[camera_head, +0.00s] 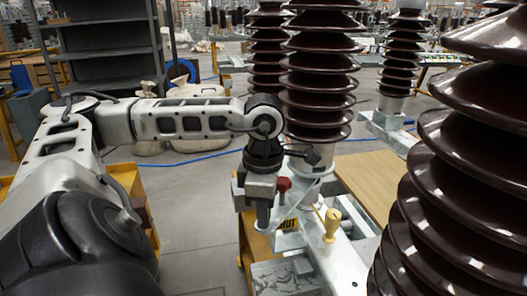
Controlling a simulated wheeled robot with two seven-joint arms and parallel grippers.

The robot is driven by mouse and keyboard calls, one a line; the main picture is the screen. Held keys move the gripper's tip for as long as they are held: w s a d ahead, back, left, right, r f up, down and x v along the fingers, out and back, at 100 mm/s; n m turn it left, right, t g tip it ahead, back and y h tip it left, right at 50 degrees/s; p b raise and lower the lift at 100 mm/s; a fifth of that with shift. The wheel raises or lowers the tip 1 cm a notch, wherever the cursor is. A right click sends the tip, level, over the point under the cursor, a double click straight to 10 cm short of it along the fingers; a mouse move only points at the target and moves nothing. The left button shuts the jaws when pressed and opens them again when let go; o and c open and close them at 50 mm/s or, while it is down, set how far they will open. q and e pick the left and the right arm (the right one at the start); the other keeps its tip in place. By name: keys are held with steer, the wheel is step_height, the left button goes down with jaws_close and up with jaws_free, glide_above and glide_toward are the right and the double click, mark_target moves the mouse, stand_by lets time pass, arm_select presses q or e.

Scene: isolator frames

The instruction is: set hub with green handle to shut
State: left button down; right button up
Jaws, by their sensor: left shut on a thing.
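My left gripper (262,214) points down at the metal base under the middle brown insulator, at its left side. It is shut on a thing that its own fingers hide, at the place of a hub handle. No green shows, so I cannot see the green handle's colour or angle. A red handle (284,186) stands just right of the gripper. A yellow handle (331,222) stands upright farther right and nearer me. A yellow label (289,225), partly covered, shows the letters "HUT" by the gripper. My right gripper is out of view.
The middle insulator (320,85) rises just behind the gripper. A large brown insulator (475,170) fills the right side, close to me. A wooden board (372,180) lies right of the base. Grey shelves (110,62) stand back left; open floor (195,205) lies left of the gripper.

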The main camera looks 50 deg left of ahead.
arm_select(q)
steer(key=shift+a, duration=0.2)
steer(key=c, duration=1.3)
jaws_free()
steer(key=shift+r, duration=0.1)
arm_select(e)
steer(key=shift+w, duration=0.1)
arm_select(q)
steer(key=shift+r, duration=0.25)
step_height(320, 180, up, 15)
steer(key=p, duration=0.5)
steer(key=shift+r, duration=0.15)
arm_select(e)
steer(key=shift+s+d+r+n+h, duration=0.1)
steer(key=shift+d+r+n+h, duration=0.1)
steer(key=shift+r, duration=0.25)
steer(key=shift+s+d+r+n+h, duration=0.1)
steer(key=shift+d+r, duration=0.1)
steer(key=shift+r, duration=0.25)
